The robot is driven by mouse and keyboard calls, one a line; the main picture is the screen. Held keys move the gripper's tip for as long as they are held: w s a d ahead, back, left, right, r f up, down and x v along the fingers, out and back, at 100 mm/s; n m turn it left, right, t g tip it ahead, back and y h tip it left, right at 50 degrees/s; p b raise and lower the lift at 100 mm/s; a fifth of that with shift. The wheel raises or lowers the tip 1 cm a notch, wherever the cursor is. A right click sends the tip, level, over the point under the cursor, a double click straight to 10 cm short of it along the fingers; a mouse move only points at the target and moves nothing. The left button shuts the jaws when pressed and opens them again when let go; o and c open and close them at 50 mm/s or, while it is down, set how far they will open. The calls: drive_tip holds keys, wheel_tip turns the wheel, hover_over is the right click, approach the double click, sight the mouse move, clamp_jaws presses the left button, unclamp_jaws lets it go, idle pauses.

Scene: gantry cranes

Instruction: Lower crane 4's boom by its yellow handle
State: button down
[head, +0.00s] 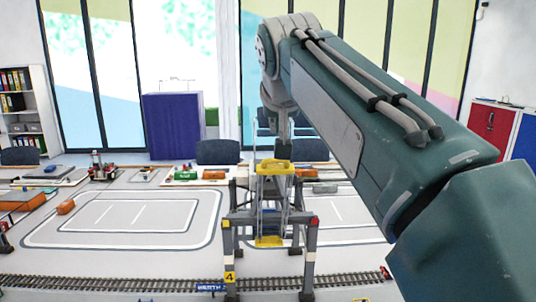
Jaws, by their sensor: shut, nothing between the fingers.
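Crane 4 (312,250) is a grey gantry on legs, with a yellow "4" plate on its front left leg. It stands across the rail track. A yellow piece (275,166) sits at its top, and another yellow piece (270,241) hangs low between its legs. I cannot tell for sure which is the boom's handle. My arm reaches in from the right and bends down over the crane. My gripper (284,137) is small, points down and appears shut, just above or behind the upper yellow piece. I cannot tell whether they touch.
A rail track (130,284) runs along the front of the table. A marked white yard (130,216) lies clear at left. An orange block (66,207) and a dark model (103,169) stand farther left. Chairs and a purple cabinet (173,126) are behind the table.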

sight(275, 167)
drive_tip(key=shift+w+d+r, duration=0.15)
drive_tip(key=shift+w+r, duration=0.05)
drive_tip(key=shift+r, duration=0.1)
drive_tip(key=shift+w+f, duration=0.6)
drive_tip(key=shift+f, duration=0.65)
drive_tip(key=shift+w+f, duration=0.55)
drive_tip(key=shift+f, duration=0.65)
drive_tip(key=shift+w+f, duration=0.6)
drive_tip(key=shift+f, duration=0.65)
drive_tip(key=shift+s+a+f, duration=0.1)
drive_tip(key=shift+s+a, duration=0.05)
drive_tip(key=shift+a, duration=0.05)
